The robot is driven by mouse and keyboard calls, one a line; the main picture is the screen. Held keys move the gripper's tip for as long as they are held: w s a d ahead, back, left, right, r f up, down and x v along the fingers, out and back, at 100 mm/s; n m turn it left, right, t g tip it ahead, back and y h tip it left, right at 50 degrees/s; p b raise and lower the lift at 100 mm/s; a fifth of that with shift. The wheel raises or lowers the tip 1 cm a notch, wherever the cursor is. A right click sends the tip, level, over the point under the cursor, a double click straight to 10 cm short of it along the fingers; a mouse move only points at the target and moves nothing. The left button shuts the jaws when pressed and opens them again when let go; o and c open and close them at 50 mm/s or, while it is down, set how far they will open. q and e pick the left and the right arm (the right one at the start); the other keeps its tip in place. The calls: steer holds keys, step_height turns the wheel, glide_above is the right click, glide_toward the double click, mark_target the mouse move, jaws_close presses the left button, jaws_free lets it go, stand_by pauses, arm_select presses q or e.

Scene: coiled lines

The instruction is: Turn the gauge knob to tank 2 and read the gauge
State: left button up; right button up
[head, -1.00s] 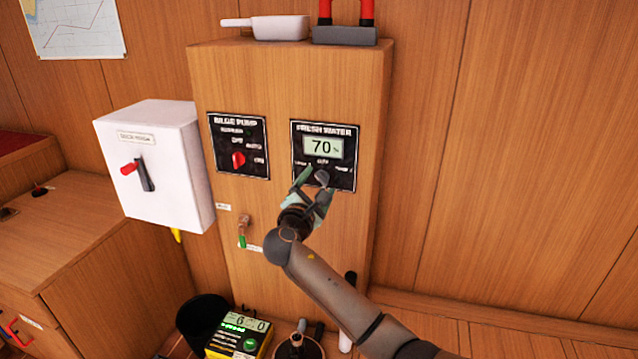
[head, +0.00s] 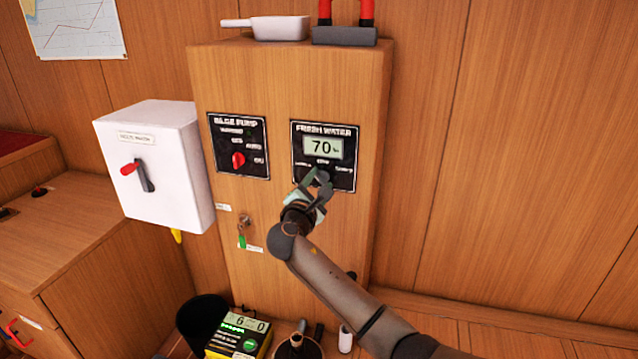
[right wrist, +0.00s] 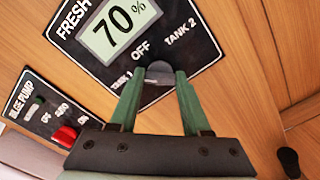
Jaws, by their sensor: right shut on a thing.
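The black FRESH WATER gauge panel (head: 349,174) is on the front of the wooden cabinet. Its display (head: 322,147) reads 70 %, also in the right wrist view (right wrist: 122,28). TANK 1, OFF and TANK 2 are printed around the grey gauge knob (right wrist: 160,71). My right gripper (head: 317,182) is shut on this knob; in the right wrist view its green fingers (right wrist: 159,78) stand on either side of it. The fingers hide part of the knob, and I cannot tell which label it points to. My left gripper is not in view.
The BILGE PUMP panel (head: 257,133) with a red knob (head: 239,160) is left of the gauge. A key with a green tag (head: 242,241) hangs below. A white switch box (head: 170,190) stands out at left. The wall at right is clear.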

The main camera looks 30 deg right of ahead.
jaws_close()
